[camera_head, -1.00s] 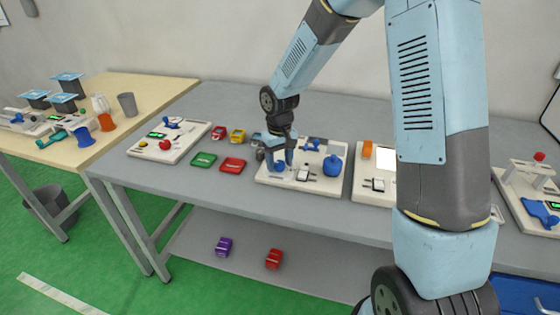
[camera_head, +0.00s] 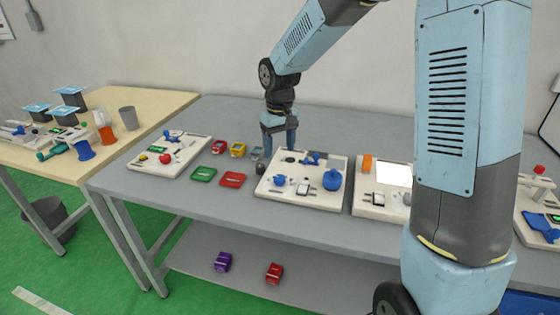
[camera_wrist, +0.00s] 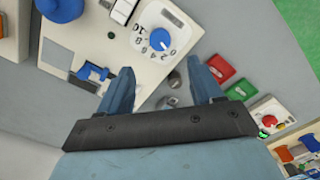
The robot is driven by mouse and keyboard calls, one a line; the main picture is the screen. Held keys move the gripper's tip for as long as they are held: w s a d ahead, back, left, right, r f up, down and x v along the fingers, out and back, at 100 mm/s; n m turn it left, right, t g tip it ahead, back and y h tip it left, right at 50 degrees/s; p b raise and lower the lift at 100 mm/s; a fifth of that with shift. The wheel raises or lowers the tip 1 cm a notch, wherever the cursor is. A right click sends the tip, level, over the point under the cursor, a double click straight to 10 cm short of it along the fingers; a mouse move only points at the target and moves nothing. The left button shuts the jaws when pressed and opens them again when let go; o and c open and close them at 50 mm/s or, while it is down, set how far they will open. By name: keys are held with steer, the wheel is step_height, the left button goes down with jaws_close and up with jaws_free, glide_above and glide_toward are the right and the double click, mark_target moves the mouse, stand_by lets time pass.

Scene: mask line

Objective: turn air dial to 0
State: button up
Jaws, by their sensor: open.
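The air dial (camera_head: 280,180) is a blue knob at the front left of a white panel (camera_head: 328,200). In the wrist view the blue knob (camera_wrist: 160,39) sits on a white round scale with printed numbers, beside a small display (camera_wrist: 172,17). I cannot read the exact setting. My gripper (camera_head: 279,153) is open and empty, over the panel's back left edge in the head view. Its two fingers also show in the wrist view (camera_wrist: 164,72), apart from the knob, which lies beyond their tips.
A blue round part (camera_head: 332,180), a rocker switch (camera_head: 303,189) and a blue lever (camera_head: 312,158) share the panel. Red (camera_head: 233,180) and green (camera_head: 203,174) boxes lie to its left. Another panel (camera_head: 382,212) stands close on the right.

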steer(key=shift+r, duration=1.55)
steer(key=s+d+r+m+t, duration=0.2)
steer(key=s+d+r+t, duration=0.1)
steer(key=s+d+r, duration=0.75)
steer(key=s+d+r+m+t, duration=0.1)
steer(key=s+d, duration=0.3)
steer(key=s, duration=0.3)
steer(key=s+d+r+m+t, duration=0.1)
steer(key=s+d, duration=0.3)
steer(key=s, duration=0.4)
steer(key=shift+s+d+r+m+t, duration=0.2)
steer(key=shift+s+r+m+t, duration=0.1)
steer(key=shift+r+m, duration=0.35)
